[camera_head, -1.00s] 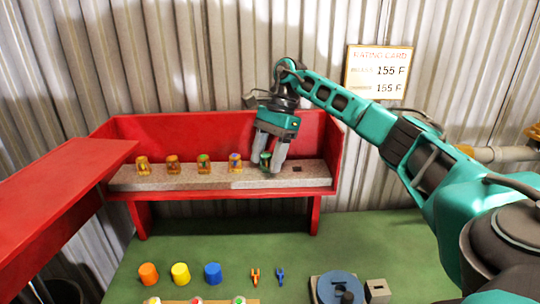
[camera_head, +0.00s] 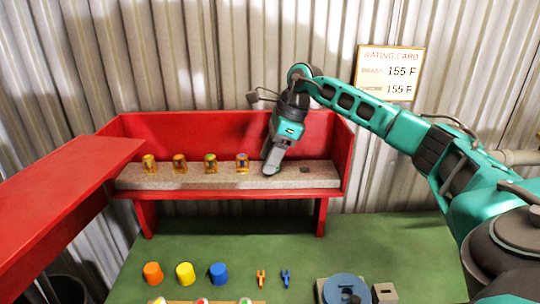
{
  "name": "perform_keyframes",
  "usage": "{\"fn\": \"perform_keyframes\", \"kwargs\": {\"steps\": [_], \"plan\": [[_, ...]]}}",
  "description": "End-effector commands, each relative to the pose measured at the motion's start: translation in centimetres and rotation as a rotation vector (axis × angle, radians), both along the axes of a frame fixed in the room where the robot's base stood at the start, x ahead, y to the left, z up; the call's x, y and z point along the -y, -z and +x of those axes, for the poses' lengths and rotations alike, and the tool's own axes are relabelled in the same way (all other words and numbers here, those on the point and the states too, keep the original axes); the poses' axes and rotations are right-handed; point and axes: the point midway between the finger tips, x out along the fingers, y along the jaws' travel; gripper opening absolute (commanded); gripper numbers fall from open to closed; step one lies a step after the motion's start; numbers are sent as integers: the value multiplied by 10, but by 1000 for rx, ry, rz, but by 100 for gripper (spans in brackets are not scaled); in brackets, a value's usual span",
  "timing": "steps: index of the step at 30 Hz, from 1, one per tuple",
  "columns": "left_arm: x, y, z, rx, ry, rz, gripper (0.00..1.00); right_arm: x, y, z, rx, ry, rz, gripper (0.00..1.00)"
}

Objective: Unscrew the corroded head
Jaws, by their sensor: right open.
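A red rack (camera_head: 205,126) stands at the back, with a grey speckled strip (camera_head: 220,180) along its shelf. Several amber heads stand upright on the strip, among them the left one (camera_head: 150,164), one with a green top (camera_head: 210,164) and one with a bluish top (camera_head: 242,164). My right gripper (camera_head: 271,166) points down at the strip, to the right of the bluish-topped head. It is seen edge-on, with its fingers overlapping, and is open. The greenish head seen there earlier is now hidden; I cannot tell whether it is between the fingers. My left gripper is not in view.
A rating card (camera_head: 389,73) reading 155 F hangs on the corrugated wall. The green bench (camera_head: 300,240) carries orange (camera_head: 153,273), yellow (camera_head: 185,273) and blue (camera_head: 218,274) caps, two small forked tools, a blue disc (camera_head: 343,289) and a grey block (camera_head: 385,292).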

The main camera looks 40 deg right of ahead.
Motion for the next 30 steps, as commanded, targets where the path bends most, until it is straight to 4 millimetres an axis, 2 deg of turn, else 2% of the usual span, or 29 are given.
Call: {"fn": "perform_keyframes", "kwargs": {"steps": [6, 16, 25, 30], "plan": [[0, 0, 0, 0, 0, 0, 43, 2, 0, 0, 2, 245, -2, 57], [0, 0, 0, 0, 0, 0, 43, 2, 0, 1, 0, 426, 0, 57], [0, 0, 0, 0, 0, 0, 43, 4, -1, 2, 2, 745, -1, 57], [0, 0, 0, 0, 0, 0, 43, 5, -1, 3, 2, 859, 1, 57]]}}
